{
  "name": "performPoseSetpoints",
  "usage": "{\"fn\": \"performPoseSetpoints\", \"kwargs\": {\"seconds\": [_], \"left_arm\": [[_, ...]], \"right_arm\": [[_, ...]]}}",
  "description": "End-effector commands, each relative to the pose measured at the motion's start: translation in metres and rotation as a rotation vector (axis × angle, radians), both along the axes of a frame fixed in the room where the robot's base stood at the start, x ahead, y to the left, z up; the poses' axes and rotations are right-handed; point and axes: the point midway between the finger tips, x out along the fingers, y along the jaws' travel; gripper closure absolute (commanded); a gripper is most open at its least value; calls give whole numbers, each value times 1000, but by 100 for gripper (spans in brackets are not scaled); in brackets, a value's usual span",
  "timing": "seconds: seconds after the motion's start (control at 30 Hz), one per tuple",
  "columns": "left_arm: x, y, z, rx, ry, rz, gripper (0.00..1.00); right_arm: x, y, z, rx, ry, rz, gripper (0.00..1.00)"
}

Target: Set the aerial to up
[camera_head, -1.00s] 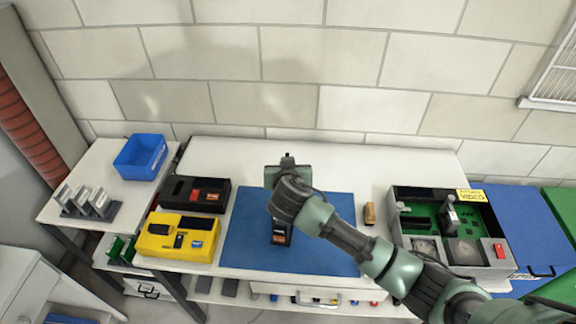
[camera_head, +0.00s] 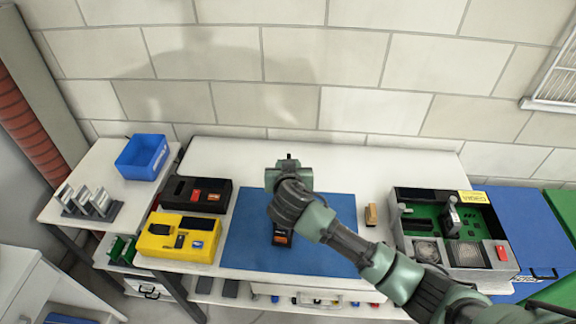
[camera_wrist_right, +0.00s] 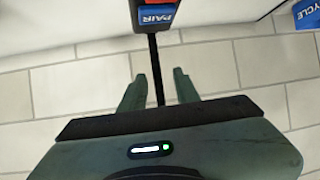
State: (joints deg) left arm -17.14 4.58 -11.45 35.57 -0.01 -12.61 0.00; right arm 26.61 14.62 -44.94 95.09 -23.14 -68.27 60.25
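A black handset (camera_head: 281,238) with an orange patch lies on the blue mat (camera_head: 250,240), mostly hidden under my right arm in the head view. In the right wrist view the handset (camera_wrist_right: 150,25) shows a red part and a blue "PAIR" label at the top edge. Its thin black aerial (camera_wrist_right: 154,60) runs from it down between my right gripper's fingers (camera_wrist_right: 157,84). The fingers are open, with a gap on each side of the aerial. The aerial's angle to the handset is hard to tell. In the head view my right gripper (camera_head: 288,165) is above the mat's back edge. My left gripper is out of view.
Left of the mat are a yellow device (camera_head: 180,237) and a black device (camera_head: 195,194). A small tan block (camera_head: 370,214) and an open grey case (camera_head: 455,262) are to the right. A blue bin (camera_head: 143,156) and a grey rack (camera_head: 88,203) stand far left. The tiled wall is close behind.

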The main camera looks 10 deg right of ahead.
Motion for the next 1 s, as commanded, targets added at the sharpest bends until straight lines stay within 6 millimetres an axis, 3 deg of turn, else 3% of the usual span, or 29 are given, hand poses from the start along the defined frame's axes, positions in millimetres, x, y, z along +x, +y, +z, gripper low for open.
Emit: {"fn": "performPoseSetpoints", "kwargs": {"seconds": [0.5,1.0], "left_arm": [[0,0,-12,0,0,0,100],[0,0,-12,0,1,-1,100]], "right_arm": [[-62,12,31,3,2,2,69],[-65,12,33,1,3,0,69]]}}
